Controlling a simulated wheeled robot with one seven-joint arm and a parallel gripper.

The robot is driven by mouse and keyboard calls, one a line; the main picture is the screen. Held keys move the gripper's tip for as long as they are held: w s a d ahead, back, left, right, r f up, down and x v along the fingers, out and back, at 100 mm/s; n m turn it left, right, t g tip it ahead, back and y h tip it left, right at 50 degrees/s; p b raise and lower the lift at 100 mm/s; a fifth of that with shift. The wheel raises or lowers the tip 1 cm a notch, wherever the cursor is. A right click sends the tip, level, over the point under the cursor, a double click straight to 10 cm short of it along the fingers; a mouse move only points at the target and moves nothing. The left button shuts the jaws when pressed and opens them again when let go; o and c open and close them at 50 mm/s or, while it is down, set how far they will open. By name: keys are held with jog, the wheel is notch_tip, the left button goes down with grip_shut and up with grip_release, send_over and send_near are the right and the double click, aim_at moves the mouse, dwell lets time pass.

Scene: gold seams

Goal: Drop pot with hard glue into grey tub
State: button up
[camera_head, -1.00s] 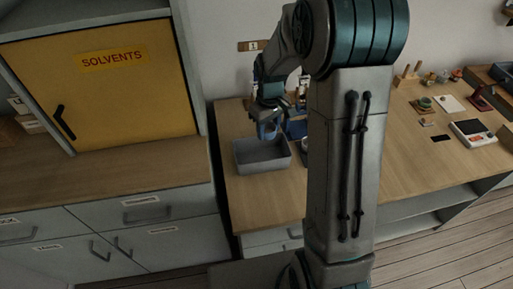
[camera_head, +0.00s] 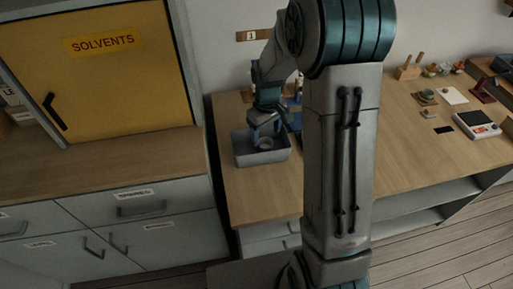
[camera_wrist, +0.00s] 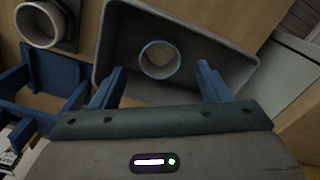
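The grey tub (camera_head: 243,159) stands on the wooden bench in the head view. It also shows in the wrist view (camera_wrist: 222,57), where its floor and walls are visible. A small round pot (camera_wrist: 160,60) with a pale rim lies inside the tub; its contents are hard to make out. The pot also shows in the tub in the head view (camera_head: 265,144). My gripper (camera_wrist: 160,84) is over the tub, its blue fingers spread apart on either side of the pot without touching it. In the head view my gripper (camera_head: 264,132) is partly hidden by its own wrist.
A blue rack (camera_wrist: 50,80) and a round grey ring-shaped thing (camera_wrist: 40,24) stand left of the tub in the wrist view. A yellow solvents cabinet (camera_head: 105,75) is at the left. A scale (camera_head: 476,124) stands far right.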

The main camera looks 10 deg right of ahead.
notch_tip(320, 180, up, 14)
dwell(0.7)
jog(key=shift+f, duration=0.1)
jog(key=s+m+t, duration=0.3)
jog(key=s+m, duration=0.2)
jog(key=s, duration=1.6)
jog(key=shift+a, duration=0.15)
jog(key=shift+w, duration=0.1)
dwell(0.7)
